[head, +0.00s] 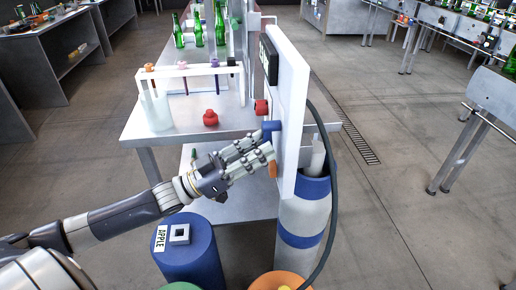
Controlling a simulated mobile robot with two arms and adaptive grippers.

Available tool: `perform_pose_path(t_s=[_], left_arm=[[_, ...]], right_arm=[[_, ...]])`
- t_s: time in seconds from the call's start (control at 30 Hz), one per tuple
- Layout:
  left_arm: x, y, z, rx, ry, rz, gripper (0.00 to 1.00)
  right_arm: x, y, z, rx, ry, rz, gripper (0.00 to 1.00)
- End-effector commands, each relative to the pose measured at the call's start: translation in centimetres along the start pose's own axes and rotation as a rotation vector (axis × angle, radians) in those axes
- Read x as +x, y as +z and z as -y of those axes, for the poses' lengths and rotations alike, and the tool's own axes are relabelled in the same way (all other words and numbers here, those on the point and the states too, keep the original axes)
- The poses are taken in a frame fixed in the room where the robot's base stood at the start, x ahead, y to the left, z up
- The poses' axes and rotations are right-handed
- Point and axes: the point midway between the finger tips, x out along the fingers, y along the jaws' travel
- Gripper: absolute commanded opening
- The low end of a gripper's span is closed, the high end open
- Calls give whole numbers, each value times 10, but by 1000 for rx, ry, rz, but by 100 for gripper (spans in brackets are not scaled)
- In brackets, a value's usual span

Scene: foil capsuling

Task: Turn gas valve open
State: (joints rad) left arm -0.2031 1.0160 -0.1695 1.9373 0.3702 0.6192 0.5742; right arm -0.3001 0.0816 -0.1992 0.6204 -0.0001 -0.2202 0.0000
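A white upright panel (290,110) stands at the end of the metal bench and carries several knobs. A red knob (261,107) is highest, a blue knob (271,127) is just below it, and an orange piece (273,170) is lower. Which of these is the gas valve I cannot tell. My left gripper (265,146) reaches from the lower left, its fingers extended and apart, with nothing seen between them. Its tips are close to the panel, between the blue knob and the orange piece. Whether they touch is unclear. My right gripper is out of view.
A white rack (188,70) with colored-top tubes, a translucent beaker (156,108) and a red knob-like item (210,117) are on the bench. A blue-and-white cylinder (303,215) with a dark hose (334,180) stands below the panel. A blue drum (187,262) stands below my arm.

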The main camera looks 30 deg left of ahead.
Motion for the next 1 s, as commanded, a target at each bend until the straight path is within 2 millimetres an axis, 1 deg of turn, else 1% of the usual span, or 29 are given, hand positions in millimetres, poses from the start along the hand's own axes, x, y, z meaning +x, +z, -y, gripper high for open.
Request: perform_pose_path(t_s=[0.33, 0.47, 0.67, 1.0], left_arm=[[-1, 0, 0, -1, 0, 0, 37], [-8, 1, 0, -2, -1, 1, 37], [-32, 2, 0, -2, -2, 5, 37], [-84, 2, 0, -3, -3, 5, 37]], right_arm=[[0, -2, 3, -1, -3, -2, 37], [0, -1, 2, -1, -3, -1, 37], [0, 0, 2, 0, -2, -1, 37], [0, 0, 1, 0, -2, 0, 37]])
